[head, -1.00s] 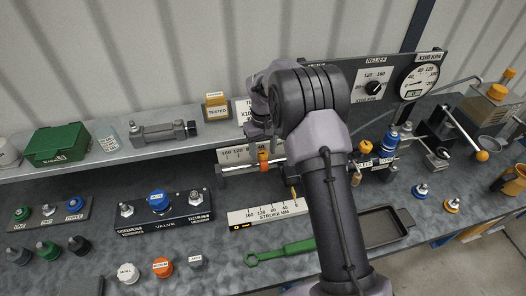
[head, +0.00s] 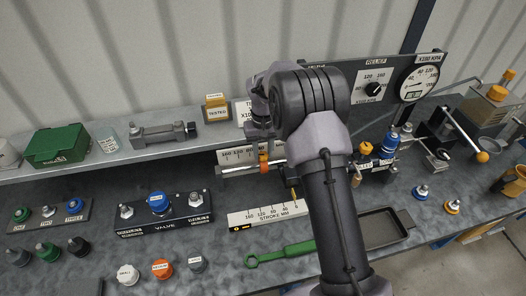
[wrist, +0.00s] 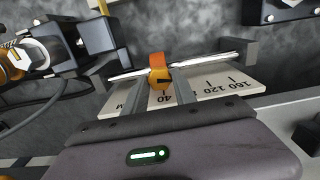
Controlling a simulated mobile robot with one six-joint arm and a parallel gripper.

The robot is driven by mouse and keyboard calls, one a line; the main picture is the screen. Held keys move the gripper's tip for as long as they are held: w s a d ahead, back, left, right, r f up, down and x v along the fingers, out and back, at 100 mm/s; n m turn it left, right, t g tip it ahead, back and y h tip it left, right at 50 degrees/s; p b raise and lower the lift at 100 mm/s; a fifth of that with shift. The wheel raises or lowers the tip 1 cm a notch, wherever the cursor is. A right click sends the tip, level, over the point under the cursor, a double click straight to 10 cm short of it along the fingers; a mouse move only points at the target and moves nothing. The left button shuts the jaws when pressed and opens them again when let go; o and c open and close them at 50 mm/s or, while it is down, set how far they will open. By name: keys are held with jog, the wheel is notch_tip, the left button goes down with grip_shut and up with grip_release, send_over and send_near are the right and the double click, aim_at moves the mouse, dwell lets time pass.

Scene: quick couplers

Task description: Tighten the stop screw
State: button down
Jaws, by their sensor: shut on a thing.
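The orange stop (wrist: 157,62) sits around a bright horizontal rod (wrist: 205,57) in the wrist view. A yellow-orange screw part (wrist: 158,82) hangs from it toward me. My gripper (wrist: 158,80) is shut on this stop screw, one grey finger on either side. In the head view the orange stop (head: 263,163) shows on the rod below my wrist, in front of a scale plate (head: 236,154). My fingers are mostly hidden there by my own arm. How tight the screw is cannot be seen.
Another stroke scale (head: 267,215) lies in front of the rod. A green wrench (head: 285,252) and a black tray (head: 378,230) are on the bench. Couplers (head: 388,146) stand just right of my arm. A relief gauge panel (head: 375,85) is behind.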

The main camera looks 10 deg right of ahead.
jog(key=m, duration=0.5)
jog(key=shift+b, duration=0.35)
jog(key=m+b, duration=0.1)
jog(key=m, duration=0.5)
jog(key=m+b, duration=0.1)
jog(key=m, duration=0.4)
jog(key=shift+b, duration=0.3)
jog(key=m+b, duration=0.1)
jog(key=m, duration=0.4)
jog(key=shift+m+b, duration=0.3)
jog(key=shift+m, duration=0.1)
jog(key=c, duration=1)
grip_release()
jog(key=shift+s, duration=0.1)
jog(key=shift+r, duration=0.1)
